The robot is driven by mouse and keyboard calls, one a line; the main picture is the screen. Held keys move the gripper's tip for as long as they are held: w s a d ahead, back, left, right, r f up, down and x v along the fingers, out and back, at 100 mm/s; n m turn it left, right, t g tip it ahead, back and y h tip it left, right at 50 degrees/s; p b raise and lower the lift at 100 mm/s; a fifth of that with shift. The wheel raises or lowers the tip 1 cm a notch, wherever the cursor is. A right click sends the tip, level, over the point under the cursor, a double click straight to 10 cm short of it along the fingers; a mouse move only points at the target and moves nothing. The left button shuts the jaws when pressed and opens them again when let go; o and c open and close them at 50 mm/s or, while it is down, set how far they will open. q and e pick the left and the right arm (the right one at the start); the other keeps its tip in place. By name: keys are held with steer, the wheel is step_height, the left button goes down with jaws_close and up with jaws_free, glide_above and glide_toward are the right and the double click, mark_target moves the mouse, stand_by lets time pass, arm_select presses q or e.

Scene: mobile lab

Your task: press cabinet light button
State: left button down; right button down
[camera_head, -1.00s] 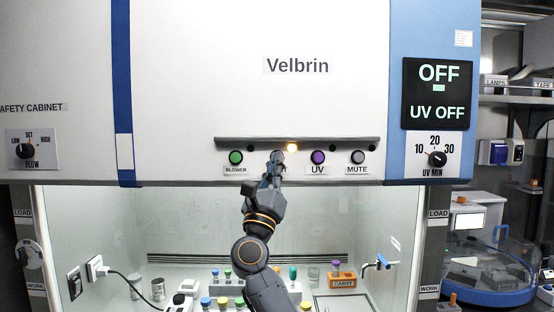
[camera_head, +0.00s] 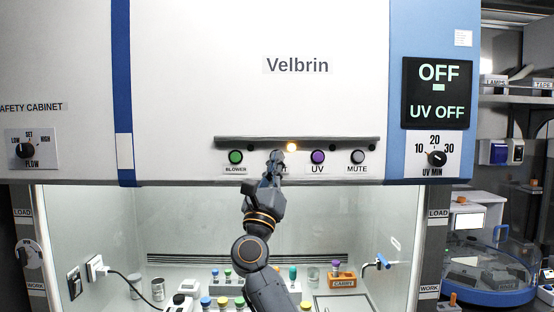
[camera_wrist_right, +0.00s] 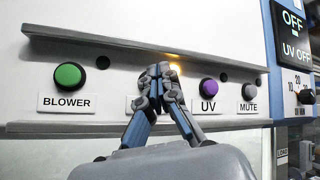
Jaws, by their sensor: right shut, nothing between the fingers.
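The cabinet's button row has a green BLOWER button (camera_head: 236,157), a purple UV button (camera_head: 318,157) and a grey MUTE button (camera_head: 358,157). Between BLOWER and UV, my right gripper (camera_head: 278,156) is shut and empty, its tips at the panel. It hides the button there and most of that button's label. In the right wrist view the shut fingertips (camera_wrist_right: 160,70) cover the same spot, so I cannot tell whether they touch it. A small amber lamp (camera_head: 292,147) glows just right of and above the fingertips. My left gripper is not in view.
A grey ledge (camera_head: 225,139) runs above the buttons. The display (camera_head: 438,93) reads OFF and UV OFF, above a UV MIN dial (camera_head: 437,158). Below, the open cabinet holds several vials and an orange rack (camera_head: 342,281).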

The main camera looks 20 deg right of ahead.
steer(key=shift+w, duration=0.3)
steer(key=shift+w+d+b, duration=0.2)
steer(key=shift+w+b, duration=0.25)
steer(key=shift+w, duration=0.05)
stand_by(0.7)
steer(key=shift+s, duration=0.2)
steer(key=shift+s+a, duration=0.25)
steer(key=shift+s, duration=0.45)
steer(key=s+p, duration=0.1)
steer(key=s, duration=0.1)
steer(key=s+a+p, duration=0.1)
steer(key=s, duration=0.1)
steer(key=shift+s+a, duration=0.15)
steer(key=shift+s, duration=0.25)
stand_by(0.5)
